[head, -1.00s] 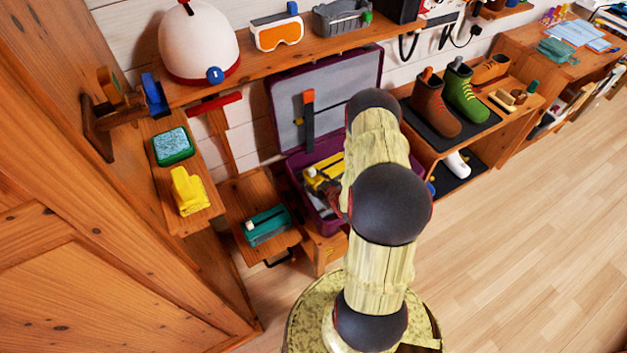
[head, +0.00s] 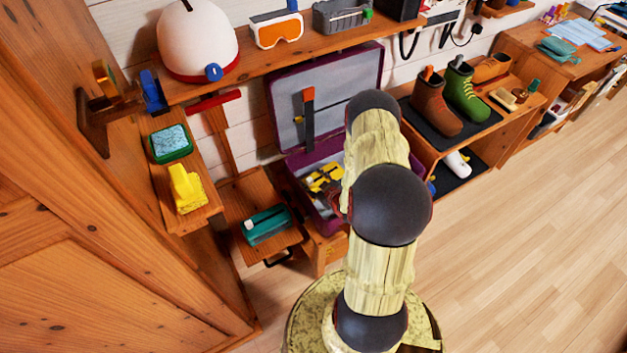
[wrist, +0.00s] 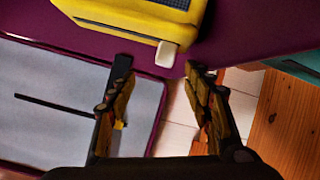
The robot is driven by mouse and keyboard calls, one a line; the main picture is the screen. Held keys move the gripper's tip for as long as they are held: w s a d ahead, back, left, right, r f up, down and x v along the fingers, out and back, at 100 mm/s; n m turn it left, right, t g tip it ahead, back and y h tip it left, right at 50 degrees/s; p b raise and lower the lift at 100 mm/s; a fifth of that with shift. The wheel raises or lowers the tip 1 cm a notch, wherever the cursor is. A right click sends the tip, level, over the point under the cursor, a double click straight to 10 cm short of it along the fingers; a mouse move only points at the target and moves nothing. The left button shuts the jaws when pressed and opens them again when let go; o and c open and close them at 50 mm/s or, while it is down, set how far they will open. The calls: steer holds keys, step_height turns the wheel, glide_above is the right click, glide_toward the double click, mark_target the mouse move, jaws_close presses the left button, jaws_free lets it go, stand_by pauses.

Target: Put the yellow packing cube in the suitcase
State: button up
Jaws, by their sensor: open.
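The yellow packing cube (wrist: 150,18), with a dark mesh panel and a white pull tab, is at the top of the wrist view, against the purple of the suitcase. In the head view it is largely hidden by my gripper and arm. The open purple suitcase (head: 325,80) has a grey-lined lid standing up against the wall. My gripper (wrist: 157,63) is open, its fingertips apart from the cube and just short of its tab. In the head view my gripper (head: 325,178) is over the suitcase base. How the cube rests inside is hidden.
A teal packing cube (head: 266,224) sits on a low wooden shelf left of the suitcase. A yellow folded item (head: 188,190) and a green-edged box (head: 171,144) are on the side shelf. A helmet (head: 198,42) is above; boots (head: 465,92) stand right. The floor at right is clear.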

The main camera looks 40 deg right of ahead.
steer(key=shift+r, duration=0.25)
steer(key=r+p+v, duration=0.1)
steer(key=p+v, duration=0.3)
steer(key=v, duration=0.8)
steer(key=w+d+r+g, duration=0.1)
steer(key=w+r, duration=0.4)
steer(key=r, duration=0.3)
steer(key=w+r+g, duration=0.2)
steer(key=w+r, duration=0.2)
steer(key=r, duration=0.3)
steer(key=a+r+g, duration=0.1)
steer(key=a+r, duration=0.3)
steer(key=r, duration=0.3)
steer(key=a+r, duration=0.4)
steer(key=r, duration=0.3)
steer(key=s+a+r+g+y, duration=0.1)
steer(key=s+a+r, duration=0.6)
steer(key=s+a, duration=0.3)
steer(key=s+a+r+m+g+y, duration=0.1)
steer(key=s+a+r+y, duration=0.1)
steer(key=s+a+r, duration=0.6)
steer(key=s+a, duration=0.2)
steer(key=a, duration=0.1)
steer(key=shift+a, duration=0.35)
